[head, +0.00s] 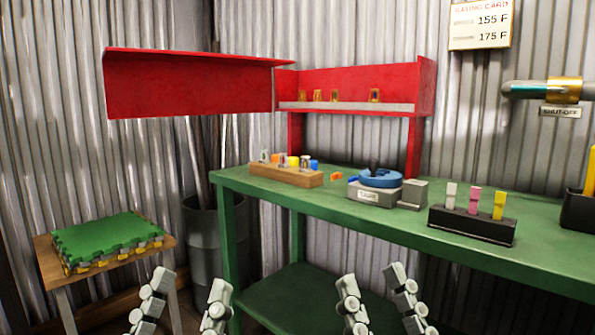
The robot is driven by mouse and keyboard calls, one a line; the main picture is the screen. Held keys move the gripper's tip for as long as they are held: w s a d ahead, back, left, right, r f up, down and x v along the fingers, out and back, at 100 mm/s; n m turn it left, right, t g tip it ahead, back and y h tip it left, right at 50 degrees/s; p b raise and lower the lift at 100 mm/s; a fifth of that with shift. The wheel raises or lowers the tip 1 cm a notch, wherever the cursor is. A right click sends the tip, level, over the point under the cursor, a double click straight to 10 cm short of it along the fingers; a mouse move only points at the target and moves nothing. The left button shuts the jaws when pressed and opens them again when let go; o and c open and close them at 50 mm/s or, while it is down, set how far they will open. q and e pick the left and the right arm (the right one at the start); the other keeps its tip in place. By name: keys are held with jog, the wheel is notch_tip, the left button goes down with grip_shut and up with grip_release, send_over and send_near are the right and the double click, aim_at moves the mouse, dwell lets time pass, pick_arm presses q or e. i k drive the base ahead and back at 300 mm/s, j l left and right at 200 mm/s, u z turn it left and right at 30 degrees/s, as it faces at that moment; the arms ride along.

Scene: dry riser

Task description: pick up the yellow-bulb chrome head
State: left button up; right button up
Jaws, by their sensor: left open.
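A wooden block (290,176) on the left part of the green bench holds a row of small heads with grey, orange, yellow and blue parts. A small yellow piece (293,161) shows in the middle of this row. The heads are too small to tell for sure which one is the yellow-bulb chrome head. Several small brass-coloured heads (318,95) stand on the red cabinet's shelf; their bulb colours are unclear. My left gripper (193,282) is open and empty, low in front of the bench. My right gripper (371,277) is also open and empty, to its right.
The green bench (340,212) carries a blue round fixture (381,178) on a grey base and a black holder (470,224) with coloured tags. An orange piece (336,177) lies beside the wooden block. A stool (52,262) bears green mats.

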aim_at(305, 169)
jog(key=i+j, duration=0.15)
jog(key=j, duration=0.25)
jog(key=i+j, duration=0.2)
jog(key=j, duration=0.15)
jog(key=i+j, duration=0.15)
jog(key=j, duration=0.25)
jog(key=j+z, duration=0.15)
jog(key=z, duration=0.3)
jog(key=i+j+z, duration=0.1)
jog(key=z, duration=0.3)
jog(key=j+z, duration=0.2)
jog(key=z, duration=0.25)
